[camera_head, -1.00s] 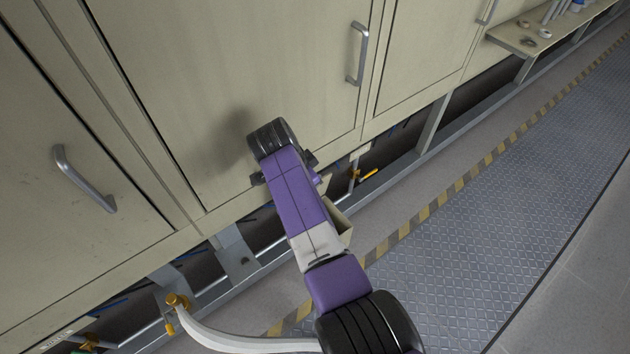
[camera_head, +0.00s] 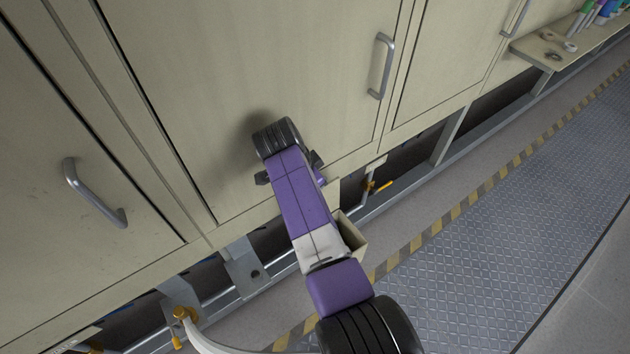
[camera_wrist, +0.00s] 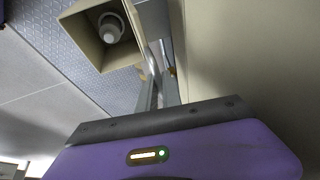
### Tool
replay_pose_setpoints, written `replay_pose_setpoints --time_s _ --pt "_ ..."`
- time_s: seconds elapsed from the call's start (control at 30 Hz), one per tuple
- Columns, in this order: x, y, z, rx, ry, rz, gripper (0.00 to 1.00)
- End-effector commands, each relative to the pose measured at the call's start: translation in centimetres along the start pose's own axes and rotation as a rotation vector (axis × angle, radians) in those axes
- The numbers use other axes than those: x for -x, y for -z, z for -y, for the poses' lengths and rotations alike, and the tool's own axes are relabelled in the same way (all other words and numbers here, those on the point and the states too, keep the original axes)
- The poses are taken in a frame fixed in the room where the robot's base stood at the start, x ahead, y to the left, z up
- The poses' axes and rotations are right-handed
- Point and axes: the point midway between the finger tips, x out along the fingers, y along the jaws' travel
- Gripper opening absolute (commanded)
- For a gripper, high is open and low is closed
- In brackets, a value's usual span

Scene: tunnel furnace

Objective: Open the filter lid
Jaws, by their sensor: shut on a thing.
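A small beige box (camera_head: 352,236) juts out below the cabinet doors, just right of my purple arm in the head view. In the wrist view the box (camera_wrist: 84,38) has its mouth open, and a white rounded filter (camera_wrist: 110,29) sits inside. A beige panel, seemingly the filter lid (camera_head: 333,190), shows partly beside my arm above the box. My gripper's purple housing (camera_wrist: 170,150) fills the bottom of the wrist view. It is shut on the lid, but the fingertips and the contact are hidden.
Beige cabinet doors with a right metal handle (camera_head: 383,66) and a left handle (camera_head: 94,195) stand close to my arm. Below runs a grey metal frame with yellow valves (camera_head: 377,187). A shelf (camera_head: 545,46) holds small items. The diamond-plate floor (camera_head: 520,205) at right is clear.

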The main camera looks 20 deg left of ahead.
Motion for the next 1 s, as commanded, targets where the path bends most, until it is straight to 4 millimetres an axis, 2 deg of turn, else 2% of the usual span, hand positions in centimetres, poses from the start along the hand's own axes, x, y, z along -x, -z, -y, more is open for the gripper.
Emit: replay_pose_setpoints --time_s 0.07,0.1,0.2,0.57,1.0 --pt "-0.7 -0.4 -0.6 0.005 -0.014 0.007 0.0" --pt "-0.7 -0.5 -0.6 0.005 -0.015 0.008 0.13" --pt "-0.7 -0.5 -0.7 0.005 -0.016 0.008 0.3" --pt "-0.1 -0.5 -0.7 0.005 -0.016 0.008 0.3" --pt "6.8 -0.1 0.0 0.002 0.0 0.0 0.3"
